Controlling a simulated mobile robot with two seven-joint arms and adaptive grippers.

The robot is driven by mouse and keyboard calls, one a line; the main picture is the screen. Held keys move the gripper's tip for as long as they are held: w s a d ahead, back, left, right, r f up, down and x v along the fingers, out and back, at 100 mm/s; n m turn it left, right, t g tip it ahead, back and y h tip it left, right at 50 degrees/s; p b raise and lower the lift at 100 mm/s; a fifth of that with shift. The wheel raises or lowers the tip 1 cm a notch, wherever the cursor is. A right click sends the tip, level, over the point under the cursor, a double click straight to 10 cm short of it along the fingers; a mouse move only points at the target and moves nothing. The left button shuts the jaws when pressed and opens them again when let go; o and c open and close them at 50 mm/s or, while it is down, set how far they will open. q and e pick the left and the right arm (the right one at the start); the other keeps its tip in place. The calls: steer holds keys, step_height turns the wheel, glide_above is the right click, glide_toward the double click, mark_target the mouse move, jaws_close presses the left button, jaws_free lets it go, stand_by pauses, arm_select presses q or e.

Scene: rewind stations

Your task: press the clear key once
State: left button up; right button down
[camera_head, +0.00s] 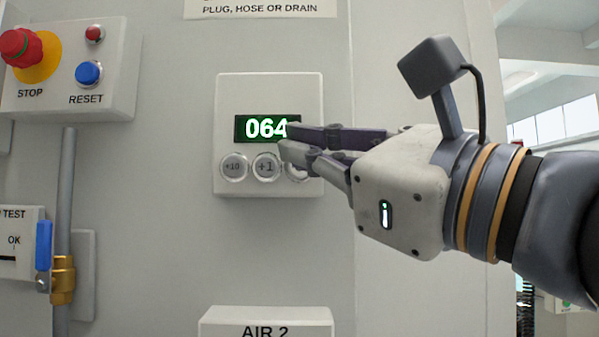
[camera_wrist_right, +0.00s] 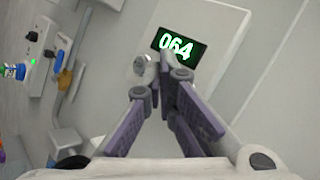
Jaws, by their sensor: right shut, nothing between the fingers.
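A light grey counter box (camera_head: 270,90) is on the panel wall, with a green display (camera_head: 266,128) reading 064. Below the display is a row of round keys: +10 (camera_head: 234,167), +1 (camera_head: 266,167) and a third key (camera_head: 295,174) at the right. My right gripper covers most of the third key, so its label is hidden. My right gripper (camera_head: 287,145) is shut and empty, its tips in front of the box between display and keys; I cannot tell whether they touch. In the right wrist view the display (camera_wrist_right: 178,47) is just beyond the fingertips (camera_wrist_right: 166,72). My left gripper is not in view.
At the left is a box with a red STOP button (camera_head: 20,47) and a blue RESET button (camera_head: 89,73). Below it are a grey pipe (camera_head: 66,180) and a valve with a blue handle (camera_head: 44,245). An AIR 2 box (camera_head: 265,322) is below the counter.

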steer(key=shift+w, duration=0.7)
steer(key=shift+w, duration=0.1)
stand_by(0.9)
steer(key=shift+w, duration=0.3)
steer(key=shift+w, duration=0.45)
stand_by(0.5)
steer(key=shift+s, duration=0.85)
steer(key=s+p, duration=0.1)
steer(key=s, duration=0.4)
